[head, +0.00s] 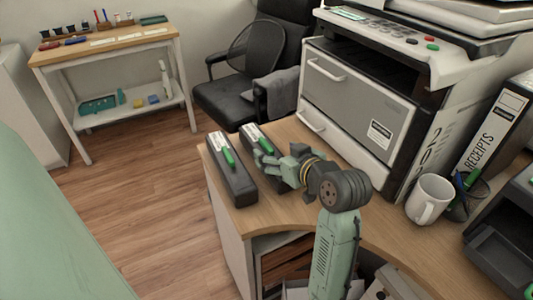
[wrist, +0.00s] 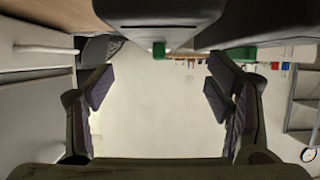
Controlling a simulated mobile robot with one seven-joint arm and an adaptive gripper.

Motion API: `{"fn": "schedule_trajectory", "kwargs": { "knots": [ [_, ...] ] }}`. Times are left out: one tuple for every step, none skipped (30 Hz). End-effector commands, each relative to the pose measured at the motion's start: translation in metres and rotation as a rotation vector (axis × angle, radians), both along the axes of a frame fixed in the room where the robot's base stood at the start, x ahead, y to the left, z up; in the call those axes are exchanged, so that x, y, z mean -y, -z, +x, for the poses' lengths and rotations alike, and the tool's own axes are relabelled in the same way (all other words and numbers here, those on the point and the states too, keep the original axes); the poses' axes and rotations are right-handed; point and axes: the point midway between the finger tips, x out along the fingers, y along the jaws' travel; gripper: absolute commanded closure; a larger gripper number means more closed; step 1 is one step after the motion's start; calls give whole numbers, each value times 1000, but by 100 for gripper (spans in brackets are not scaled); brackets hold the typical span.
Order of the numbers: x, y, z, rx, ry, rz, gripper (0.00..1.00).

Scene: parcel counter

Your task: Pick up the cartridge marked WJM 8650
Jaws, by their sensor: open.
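Two long dark cartridges lie side by side on the left end of the desk, the left one (head: 232,182) and the right one (head: 268,146). Each has a white label and a green part on top; the marking is too small to read, so I cannot tell which is WJM 8650. My gripper (head: 270,164) is beside the right cartridge and hides part of it. In the wrist view my gripper (wrist: 160,105) is open, with nothing between its fingers. One dark cartridge body (wrist: 160,16) shows at the top middle, another (wrist: 260,22) at the top right.
A large printer (head: 360,100) stands behind my arm on the desk (head: 300,208). A white mug (head: 428,198), a pen holder (head: 466,194) and a RECEIPTS binder (head: 490,135) are at the right. An office chair (head: 235,98) and a small side table (head: 105,45) stand beyond the desk.

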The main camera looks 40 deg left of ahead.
Motion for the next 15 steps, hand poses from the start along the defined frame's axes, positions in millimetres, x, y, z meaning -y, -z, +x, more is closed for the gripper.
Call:
{"fn": "schedule_trajectory", "kwargs": {
  "knots": [
    [-7, 4, 2, -6, -2, -2, 27],
    [-10, 5, 4, -4, -2, -1, 27],
    [-15, 7, 6, -2, -1, -1, 27],
    [-18, 9, 7, -2, -1, -1, 27],
    [-20, 10, 8, -2, -1, 1, 27],
    [-22, 11, 9, -1, -1, 0, 27],
    [-23, 12, 10, -1, -1, 0, 27],
    [-24, 12, 10, -1, 0, 0, 27],
    [-24, 13, 11, 0, 0, 0, 27],
    [-24, 13, 11, 0, 1, 0, 27],
    [-24, 13, 11, 0, 1, 0, 27],
    [-24, 12, 11, 0, 1, 0, 27],
    [-24, 12, 11, 1, 1, 1, 27],
    [-24, 12, 11, 1, 1, 1, 27],
    [-24, 12, 11, 1, 1, 1, 29]
  ]
}}
